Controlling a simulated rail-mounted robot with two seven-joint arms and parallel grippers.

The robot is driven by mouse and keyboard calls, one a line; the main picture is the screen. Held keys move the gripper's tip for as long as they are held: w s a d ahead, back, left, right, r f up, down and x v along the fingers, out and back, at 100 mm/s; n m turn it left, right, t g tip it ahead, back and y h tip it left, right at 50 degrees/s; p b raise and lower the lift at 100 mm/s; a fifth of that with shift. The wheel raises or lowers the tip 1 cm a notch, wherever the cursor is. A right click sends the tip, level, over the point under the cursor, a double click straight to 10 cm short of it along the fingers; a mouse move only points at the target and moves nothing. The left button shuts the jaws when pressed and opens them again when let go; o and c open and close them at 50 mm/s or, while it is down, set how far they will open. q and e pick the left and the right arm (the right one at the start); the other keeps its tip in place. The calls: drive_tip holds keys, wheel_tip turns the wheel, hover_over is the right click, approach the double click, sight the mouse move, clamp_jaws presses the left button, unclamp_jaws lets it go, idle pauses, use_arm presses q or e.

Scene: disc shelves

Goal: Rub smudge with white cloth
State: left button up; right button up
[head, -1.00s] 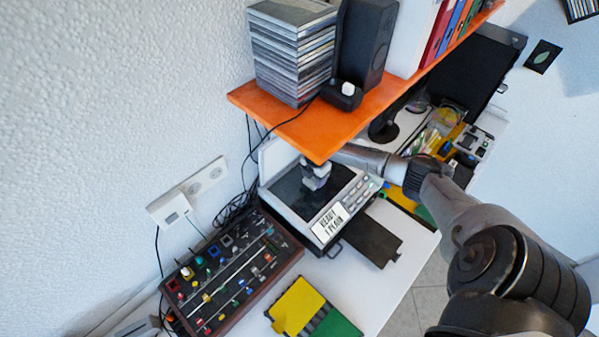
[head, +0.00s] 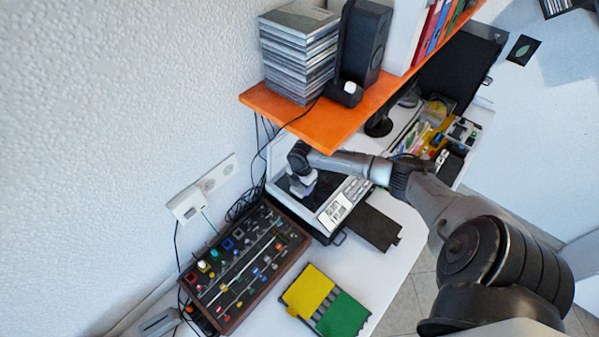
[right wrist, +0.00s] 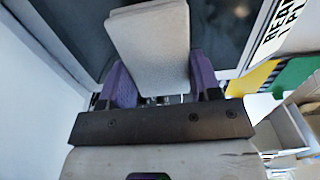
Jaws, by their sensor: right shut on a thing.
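My right gripper (head: 302,184) is over the dark glass plate of a grey device (head: 334,207) with buttons and a "READY" label, below the orange shelf. In the right wrist view its purple fingers (right wrist: 160,88) are shut on a pale, flat white cloth (right wrist: 150,42). The cloth lies over the dark glass (right wrist: 85,30); I cannot tell whether it touches it. I cannot make out the smudge; the cloth and gripper cover part of the glass. My left gripper is not in view.
The orange shelf (head: 310,128) overhangs the device and holds disc cases (head: 299,55) and a black speaker (head: 362,42). A knobbed mixer box (head: 245,265) stands at left. A yellow and green case (head: 326,300) lies in front.

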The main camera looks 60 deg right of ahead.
drive_tip(key=shift+d+r+p, duration=0.2)
drive_tip(key=shift+r, duration=0.3)
drive_tip(key=shift+d+r+p, duration=0.15)
drive_tip(key=shift+r, duration=0.3)
wheel_tip(320, 180, up, 5)
drive_tip(key=p, duration=0.5)
drive_tip(key=shift+f, duration=0.1)
